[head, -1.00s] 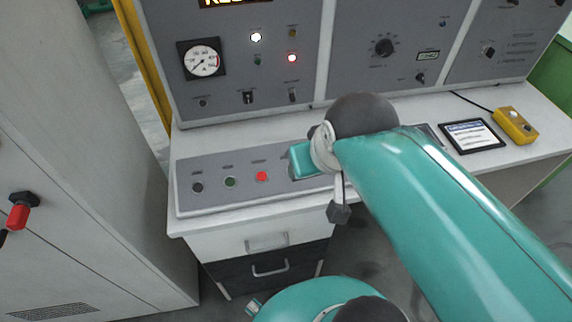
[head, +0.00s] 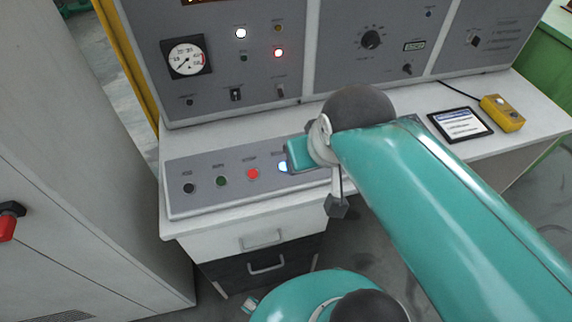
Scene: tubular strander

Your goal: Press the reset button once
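The reset button (head: 284,167), a blue-white button, is at the right of a row on the sloping grey console (head: 210,203). My arm's teal wrist partly covers it and its label, which shows only its first letters. Left of it are the red STOP button (head: 253,174), a green button (head: 221,181) and a black one (head: 188,188). My arm reaches over the console's right part. A small dark block (head: 337,207), likely part of my gripper, hangs at the arm's end near the console's front edge. Its fingers cannot be made out, and I see no contact with the button.
Behind the console stands an upright panel (head: 325,82) with a gauge (head: 187,58), lamps and knobs. A tablet (head: 461,125) and a yellow control box (head: 502,113) lie on the desk to the right. A grey cabinet (head: 85,170) stands close on the left.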

